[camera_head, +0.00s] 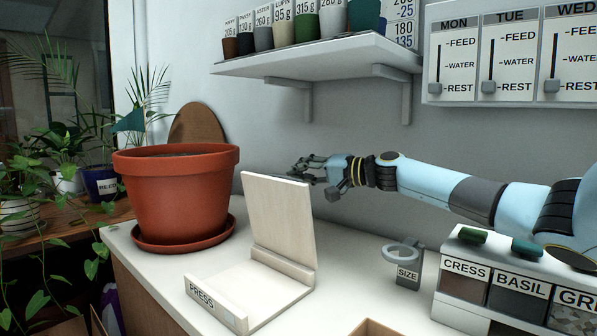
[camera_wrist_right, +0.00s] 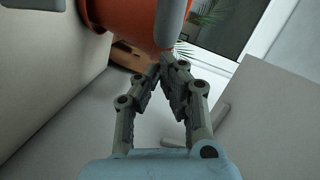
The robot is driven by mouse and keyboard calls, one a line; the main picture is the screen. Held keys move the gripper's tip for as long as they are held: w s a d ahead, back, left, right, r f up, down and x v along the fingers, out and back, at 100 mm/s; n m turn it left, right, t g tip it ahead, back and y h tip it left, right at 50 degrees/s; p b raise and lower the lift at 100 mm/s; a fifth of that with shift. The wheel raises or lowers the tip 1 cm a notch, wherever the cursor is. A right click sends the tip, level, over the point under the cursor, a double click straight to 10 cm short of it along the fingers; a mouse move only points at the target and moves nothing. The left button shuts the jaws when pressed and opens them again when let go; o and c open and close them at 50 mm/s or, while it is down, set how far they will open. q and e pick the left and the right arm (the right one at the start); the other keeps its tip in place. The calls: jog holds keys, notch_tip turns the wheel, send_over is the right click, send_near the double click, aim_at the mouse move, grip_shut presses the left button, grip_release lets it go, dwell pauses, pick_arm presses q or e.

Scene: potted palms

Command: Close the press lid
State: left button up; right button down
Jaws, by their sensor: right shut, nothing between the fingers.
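The press (camera_head: 272,290) stands on the white counter, a pale wooden base with a PRESS label on its front lip. Its lid (camera_head: 279,215) stands open, nearly upright and leaning slightly back. My right gripper (camera_head: 297,168) is behind the lid, between it and the wall, its fingertips near the lid's top edge. In the right wrist view, its fingers (camera_wrist_right: 170,62) are shut with nothing between them. My left gripper is not in view.
A large terracotta pot (camera_head: 178,195) on a saucer stands left of the press. A wall shelf (camera_head: 320,58) with small pots hangs above.

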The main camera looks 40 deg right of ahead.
jog(key=shift+a+f, duration=0.2)
jog(key=shift+a, duration=0.1)
jog(key=shift+a+r, duration=0.1)
